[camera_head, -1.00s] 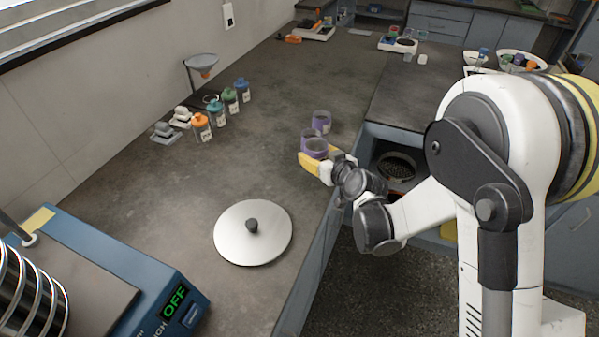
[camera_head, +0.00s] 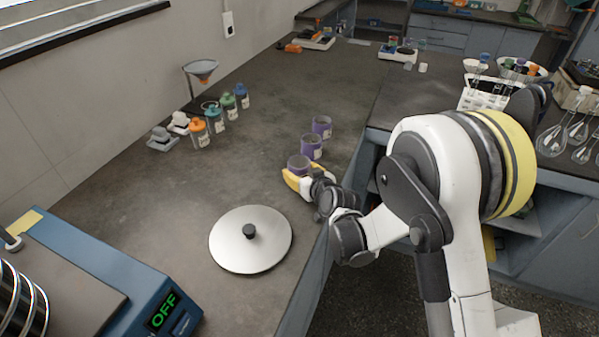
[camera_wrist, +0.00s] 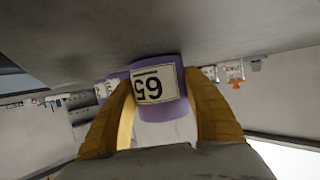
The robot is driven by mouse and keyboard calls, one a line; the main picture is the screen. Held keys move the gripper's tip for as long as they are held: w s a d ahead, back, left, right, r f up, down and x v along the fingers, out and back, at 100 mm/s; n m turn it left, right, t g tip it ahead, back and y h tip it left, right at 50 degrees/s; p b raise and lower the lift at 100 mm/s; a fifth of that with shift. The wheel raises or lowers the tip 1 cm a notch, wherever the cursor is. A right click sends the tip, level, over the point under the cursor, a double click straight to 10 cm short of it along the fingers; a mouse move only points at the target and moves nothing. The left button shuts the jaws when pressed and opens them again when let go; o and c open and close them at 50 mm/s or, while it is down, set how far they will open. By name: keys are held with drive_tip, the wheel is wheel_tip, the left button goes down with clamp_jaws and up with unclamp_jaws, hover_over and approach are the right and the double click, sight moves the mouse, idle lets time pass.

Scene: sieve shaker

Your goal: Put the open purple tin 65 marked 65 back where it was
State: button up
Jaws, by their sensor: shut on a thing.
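An open purple tin marked 65 (camera_wrist: 158,88) is between the yellow fingers of my gripper (camera_wrist: 160,112) in the wrist view. Its white label appears upside down there. In the head view this purple tin (camera_head: 299,163) is the nearest of three in a row near the bench's right edge, and my gripper (camera_head: 299,180) is shut on it from the near side. Whether its base touches the bench is hard to tell. Two other open purple tins, a middle one (camera_head: 311,148) and a far one (camera_head: 322,126), stand behind it.
A round metal lid (camera_head: 250,250) with a black knob lies on the bench nearer the camera. The sieve shaker (camera_head: 100,280), its display reading OFF, is at lower left. Several capped bottles (camera_head: 218,118) and a funnel stand (camera_head: 201,70) are along the wall. The bench middle is clear.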

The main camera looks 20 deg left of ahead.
drive_tip(key=o, duration=1.2)
drive_tip(key=shift+s+d+r, duration=0.2)
drive_tip(key=shift+s, duration=0.05)
drive_tip(key=p+v, duration=0.2)
drive_tip(key=v, duration=0.9)
drive_tip(key=shift+s, duration=0.2)
drive_tip(key=shift+r, duration=0.1)
drive_tip(key=shift+d, duration=0.1)
